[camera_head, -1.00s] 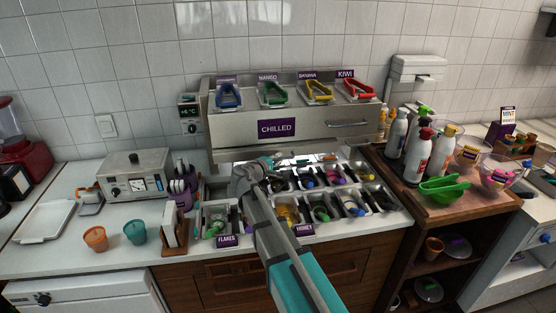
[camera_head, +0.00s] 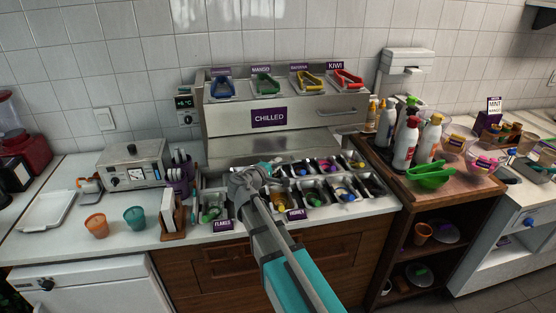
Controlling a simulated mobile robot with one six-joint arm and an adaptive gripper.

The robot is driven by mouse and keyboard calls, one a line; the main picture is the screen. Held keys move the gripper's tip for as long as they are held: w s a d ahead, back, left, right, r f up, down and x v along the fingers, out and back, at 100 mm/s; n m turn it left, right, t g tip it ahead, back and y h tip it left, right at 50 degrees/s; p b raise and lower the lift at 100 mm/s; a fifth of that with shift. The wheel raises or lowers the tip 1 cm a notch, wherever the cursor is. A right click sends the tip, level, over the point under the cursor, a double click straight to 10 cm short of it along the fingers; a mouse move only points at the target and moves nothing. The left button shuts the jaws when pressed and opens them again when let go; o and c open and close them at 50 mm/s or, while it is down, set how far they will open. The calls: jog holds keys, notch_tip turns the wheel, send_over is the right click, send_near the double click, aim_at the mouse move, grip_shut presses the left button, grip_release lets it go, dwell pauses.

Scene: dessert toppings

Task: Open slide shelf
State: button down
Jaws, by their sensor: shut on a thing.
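The chilled unit stands against the wall, its front panel (camera_head: 313,118) carrying a CHILLED sign and a bar handle at the right. Below it is a smooth metal surface (camera_head: 228,151), which seems to be the slide shelf, above the rows of topping trays. My arm reaches in from the bottom, and my gripper (camera_head: 266,166) is at the shelf's lower edge, over the left of the trays. The wrist and arm hide most of its fingers and the contact. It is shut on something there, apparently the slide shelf.
Topping trays (camera_head: 318,198) fill the counter around my wrist. A card holder (camera_head: 172,220), an orange cup (camera_head: 97,225) and a teal cup (camera_head: 134,217) stand to the left. Bottles (camera_head: 405,143) and a green scoop (camera_head: 430,174) crowd the wooden cabinet at right.

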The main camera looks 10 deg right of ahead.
jog(key=s, duration=0.4)
jog(key=shift+s, duration=0.15)
jog(key=c, duration=0.7)
grip_release()
